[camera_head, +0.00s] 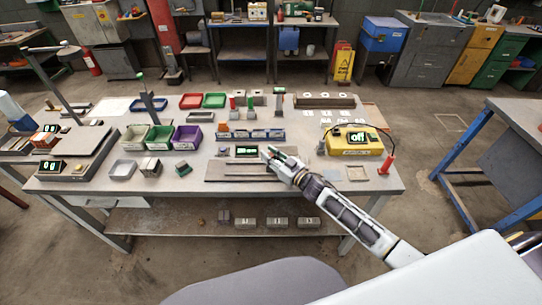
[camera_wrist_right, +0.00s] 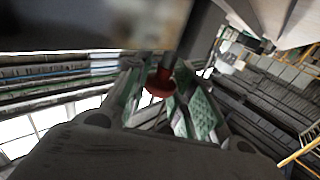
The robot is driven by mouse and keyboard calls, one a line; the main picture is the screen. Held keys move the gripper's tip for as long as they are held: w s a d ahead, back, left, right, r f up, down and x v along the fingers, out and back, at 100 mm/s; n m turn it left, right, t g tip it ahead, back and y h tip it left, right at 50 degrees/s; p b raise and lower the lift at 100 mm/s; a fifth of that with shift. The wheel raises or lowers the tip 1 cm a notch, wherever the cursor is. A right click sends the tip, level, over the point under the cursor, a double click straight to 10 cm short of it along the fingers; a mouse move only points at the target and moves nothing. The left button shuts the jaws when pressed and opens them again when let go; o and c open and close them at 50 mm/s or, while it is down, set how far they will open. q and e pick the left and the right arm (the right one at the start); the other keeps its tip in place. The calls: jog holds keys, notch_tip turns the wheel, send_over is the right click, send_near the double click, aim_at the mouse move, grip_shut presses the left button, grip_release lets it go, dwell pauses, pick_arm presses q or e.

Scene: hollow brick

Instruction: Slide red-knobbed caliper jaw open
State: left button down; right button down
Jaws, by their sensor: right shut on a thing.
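The caliper (camera_head: 246,151), with a small green-lit display, lies at the front middle of the workbench in the head view. My right gripper (camera_head: 268,153) is at the right side of this display. In the right wrist view the red knob (camera_wrist_right: 160,82) sits between the green-padded fingers of the gripper (camera_wrist_right: 162,95), which is shut on it. The caliper's jaws are too small and too covered by the gripper to tell how far apart they are. My left gripper is not in view.
Green and purple bins (camera_head: 186,137) stand to the left. A row of blue-grey blocks (camera_head: 250,135) lies just behind the caliper.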

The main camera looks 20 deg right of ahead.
jog(key=a, duration=0.2)
jog(key=w+a, duration=0.1)
jog(key=a, duration=0.2)
jog(key=w+a, duration=0.1)
jog(key=a, duration=0.1)
jog(key=shift+a, duration=0.2)
jog(key=c, duration=1.1)
grip_release()
jog(key=shift+c, duration=0.2)
jog(key=shift+v, duration=6)
